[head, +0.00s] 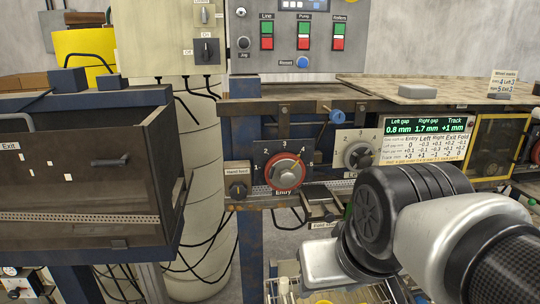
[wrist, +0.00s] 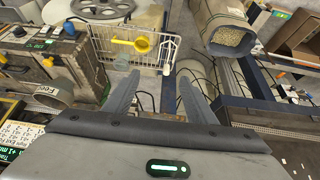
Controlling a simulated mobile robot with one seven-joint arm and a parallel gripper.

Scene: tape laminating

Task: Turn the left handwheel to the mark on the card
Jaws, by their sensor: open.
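A grey round handwheel (head: 357,155), its label starting "Le", is on the machine's front. Its pointer is too small to read surely. A handwheel with a red ring (head: 285,172), labelled "Entry", sits left of it. A small white card (head: 503,82) stands on the machine top at right, with handwritten lines that seem to read Entry 4, Left 3. My gripper (wrist: 157,88) is open and empty in the wrist view, fingers apart. In the head view my arm covers the front right, below the grey handwheel, and the fingers do not show.
A lit display (head: 430,126) reads left gap 0.8 mm, right gap 1.7 mm, track +1 mm. A blue knob (head: 338,117) and a Hand feed knob (head: 237,190) are near the wheels. The wrist view shows a wire basket (wrist: 130,50) and a cylinder of pellets (wrist: 215,25).

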